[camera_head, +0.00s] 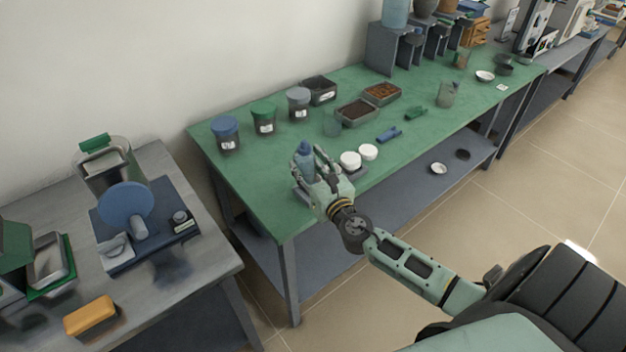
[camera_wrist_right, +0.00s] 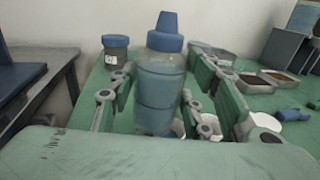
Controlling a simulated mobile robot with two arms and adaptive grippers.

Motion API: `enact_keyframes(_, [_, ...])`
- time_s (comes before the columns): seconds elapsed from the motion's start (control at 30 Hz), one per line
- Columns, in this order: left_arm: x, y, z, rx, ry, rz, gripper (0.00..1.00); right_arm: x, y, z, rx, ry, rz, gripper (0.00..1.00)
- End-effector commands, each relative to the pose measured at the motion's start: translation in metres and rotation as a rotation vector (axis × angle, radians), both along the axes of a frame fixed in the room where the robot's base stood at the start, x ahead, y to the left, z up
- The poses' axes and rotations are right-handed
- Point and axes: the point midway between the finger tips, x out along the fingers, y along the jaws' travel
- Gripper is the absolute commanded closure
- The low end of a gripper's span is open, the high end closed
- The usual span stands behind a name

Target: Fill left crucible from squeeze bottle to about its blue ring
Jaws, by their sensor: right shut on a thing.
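The squeeze bottle (camera_head: 304,154) has a blue cap and a see-through body with blue at its bottom. My right gripper (camera_head: 318,177) is shut around its body near the front-left part of the green table. In the right wrist view the bottle (camera_wrist_right: 160,85) stands upright between the fingers of my right gripper (camera_wrist_right: 165,100). Whether its base touches the table is hidden. Two white crucibles (camera_head: 350,160) (camera_head: 368,151) stand side by side just right of the gripper. Their inside and blue rings cannot be made out. My left gripper is not in view.
A grey bench (camera_head: 190,215) with a scale stands left, across a gap.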

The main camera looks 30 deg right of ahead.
Motion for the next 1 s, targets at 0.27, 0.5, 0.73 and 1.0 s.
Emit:
enact_keyframes(0.27, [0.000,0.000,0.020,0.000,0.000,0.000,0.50,0.000,0.000,0.022,0.002,-0.002,-0.001,1.00])
enact_keyframes(0.5, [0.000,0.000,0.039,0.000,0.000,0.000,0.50,0.000,0.000,0.042,0.002,-0.002,-0.001,1.00])
enact_keyframes(0.73, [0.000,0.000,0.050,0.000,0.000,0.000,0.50,0.000,0.000,0.052,0.002,-0.002,-0.001,1.00])
enact_keyframes(1.0, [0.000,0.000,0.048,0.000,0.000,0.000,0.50,0.000,0.000,0.051,0.002,-0.002,-0.001,1.00])
